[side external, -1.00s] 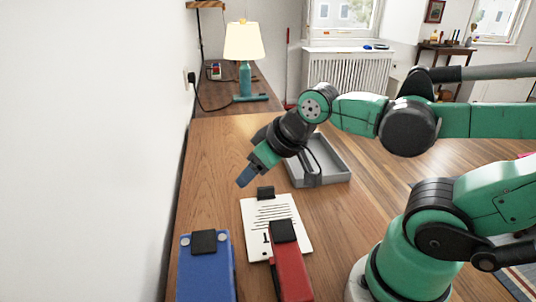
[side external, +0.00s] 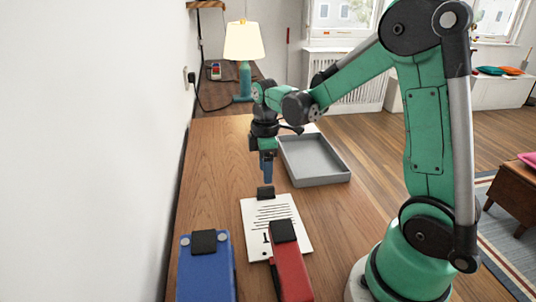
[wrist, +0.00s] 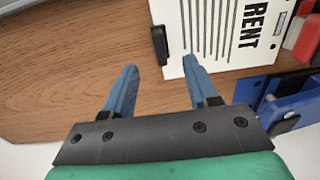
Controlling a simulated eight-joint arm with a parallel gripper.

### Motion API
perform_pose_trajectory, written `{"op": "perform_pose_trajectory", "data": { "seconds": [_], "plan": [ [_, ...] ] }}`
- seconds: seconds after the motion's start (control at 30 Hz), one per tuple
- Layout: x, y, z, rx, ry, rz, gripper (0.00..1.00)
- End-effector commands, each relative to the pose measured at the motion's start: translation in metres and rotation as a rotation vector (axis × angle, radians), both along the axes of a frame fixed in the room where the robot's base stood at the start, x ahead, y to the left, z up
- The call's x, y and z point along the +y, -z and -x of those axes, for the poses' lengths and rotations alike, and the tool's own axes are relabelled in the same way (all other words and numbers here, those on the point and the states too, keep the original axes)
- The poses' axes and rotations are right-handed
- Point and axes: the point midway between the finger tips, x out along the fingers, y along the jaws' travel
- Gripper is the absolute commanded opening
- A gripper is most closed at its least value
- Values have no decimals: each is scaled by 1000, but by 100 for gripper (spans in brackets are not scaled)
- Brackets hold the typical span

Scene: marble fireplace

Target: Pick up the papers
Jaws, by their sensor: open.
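The papers (side external: 263,217) lie on the wooden table as a white sheet with black printed lines. The wrist view shows the papers (wrist: 208,45) with the word "RENT" at the upper right. A black clip-like block (side external: 265,192) sits at their far edge and also shows in the wrist view (wrist: 159,45). My gripper (side external: 267,182) points down just beyond this edge, above the table. In the wrist view its two blue fingers (wrist: 157,83) are apart with nothing between them. The right finger reaches over the papers' edge.
A red object (side external: 290,270) with a black block covers the papers' near right part. A blue object (side external: 207,270) lies to the left. A grey tray (side external: 335,179) stands behind right. A teal lamp (side external: 244,45) is at the back, and a white wall borders the left.

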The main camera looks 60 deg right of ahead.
Motion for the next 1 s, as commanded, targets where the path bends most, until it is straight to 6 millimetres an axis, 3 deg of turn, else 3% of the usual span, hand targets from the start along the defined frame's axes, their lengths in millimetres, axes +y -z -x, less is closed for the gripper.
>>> {"op": "perform_pose_trajectory", "data": {
  "seconds": [0.4, 0.73, 0.77, 0.93, 1.0],
  "plan": [
    [1, 46, 0, -1, 1, 0, 53],
    [1, 51, 1, -3, 1, 0, 53],
    [1, 51, 1, -3, 1, 0, 47],
    [1, 51, 1, -3, 1, 0, 0],
    [1, 51, 1, -3, 1, 0, 0]
  ]
}}
